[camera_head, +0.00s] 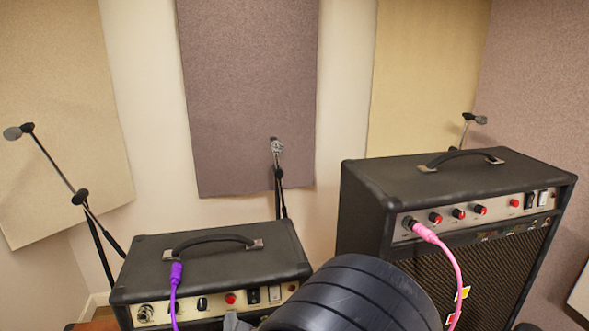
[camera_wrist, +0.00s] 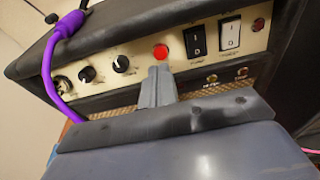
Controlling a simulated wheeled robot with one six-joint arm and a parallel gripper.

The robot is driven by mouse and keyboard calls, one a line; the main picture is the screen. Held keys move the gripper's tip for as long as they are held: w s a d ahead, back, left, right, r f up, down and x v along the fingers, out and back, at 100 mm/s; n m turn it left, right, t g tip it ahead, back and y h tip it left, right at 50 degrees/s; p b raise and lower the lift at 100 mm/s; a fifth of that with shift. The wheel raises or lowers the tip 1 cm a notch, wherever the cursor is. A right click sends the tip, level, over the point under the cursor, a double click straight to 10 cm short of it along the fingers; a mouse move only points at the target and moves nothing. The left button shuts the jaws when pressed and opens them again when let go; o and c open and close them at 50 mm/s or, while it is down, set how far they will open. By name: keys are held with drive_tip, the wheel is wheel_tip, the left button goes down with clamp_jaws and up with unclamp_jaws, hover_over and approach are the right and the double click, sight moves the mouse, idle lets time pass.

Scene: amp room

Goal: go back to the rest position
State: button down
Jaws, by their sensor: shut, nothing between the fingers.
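My gripper (camera_wrist: 158,80) is shut and empty in the wrist view. Its fingertips are just below the red round light (camera_wrist: 161,52) on the small amp's cream panel; I cannot tell whether they touch it.
A purple cable (camera_head: 176,273) lies over the small amp's top edge by its handle, its plug end on top. The larger amp (camera_head: 440,180) stands right, with a pink cable (camera_head: 427,234) in its panel. Microphone stands (camera_head: 80,197) are behind. Open space lies above the small amp.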

drive_tip(key=shift+s+r, duration=0.1)
drive_tip(key=shift+s, duration=0.15)
drive_tip(key=v, duration=0.3)
drive_tip(key=shift+s+d+b, duration=0.15)
drive_tip(key=shift+s+b, duration=0.05)
drive_tip(key=shift+b, duration=0.15)
drive_tip(key=shift+w, duration=0.1)
